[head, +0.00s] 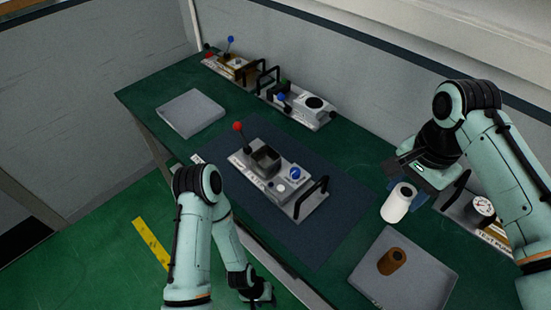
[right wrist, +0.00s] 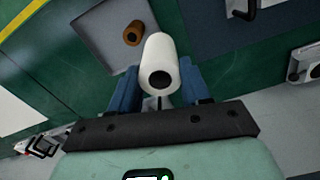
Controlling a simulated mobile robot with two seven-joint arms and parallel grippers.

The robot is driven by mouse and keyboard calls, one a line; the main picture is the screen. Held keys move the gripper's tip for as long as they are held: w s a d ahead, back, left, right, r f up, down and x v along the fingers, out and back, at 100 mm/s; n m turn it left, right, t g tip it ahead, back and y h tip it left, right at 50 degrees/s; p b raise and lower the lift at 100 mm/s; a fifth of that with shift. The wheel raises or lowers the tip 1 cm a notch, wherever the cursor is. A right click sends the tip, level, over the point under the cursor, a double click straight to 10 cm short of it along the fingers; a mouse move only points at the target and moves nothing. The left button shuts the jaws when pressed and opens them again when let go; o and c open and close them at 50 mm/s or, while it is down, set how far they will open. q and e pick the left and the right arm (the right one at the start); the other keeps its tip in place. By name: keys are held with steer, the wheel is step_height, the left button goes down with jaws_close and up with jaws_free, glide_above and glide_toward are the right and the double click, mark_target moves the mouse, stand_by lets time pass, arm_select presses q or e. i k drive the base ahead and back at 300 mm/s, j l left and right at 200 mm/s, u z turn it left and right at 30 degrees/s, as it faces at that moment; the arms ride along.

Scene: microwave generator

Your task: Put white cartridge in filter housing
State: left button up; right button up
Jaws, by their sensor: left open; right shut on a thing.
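The white cartridge (head: 397,203) is a white cylinder with a dark hole in its end. My right gripper (head: 412,184) is shut on it and holds it above the right part of the bench. In the right wrist view the cartridge (right wrist: 158,52) sits between the blue fingers (right wrist: 158,82). A grey unit with a round black opening (head: 315,103), perhaps the filter housing, stands at the back of the bench; labels are too small to read. My left gripper (head: 258,294) is open and empty, low by the bench's front edge.
A grey tray (head: 432,276) with a brown cartridge (head: 393,262) lies at the front right. An empty grey tray (head: 191,113) lies at the left. A unit with a red lever and square well (head: 265,159) stands on the dark mat (head: 325,235). A gauge unit (head: 482,206) stands at right.

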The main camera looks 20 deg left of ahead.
mark_target(266, 166)
steer(key=i+j+u, duration=0.1)
steer(key=j, duration=0.25)
steer(key=i+j+u, duration=0.1)
steer(key=j, duration=0.25)
steer(key=i+j+u, duration=0.2)
steer(key=i+j, duration=0.15)
steer(key=j, duration=0.25)
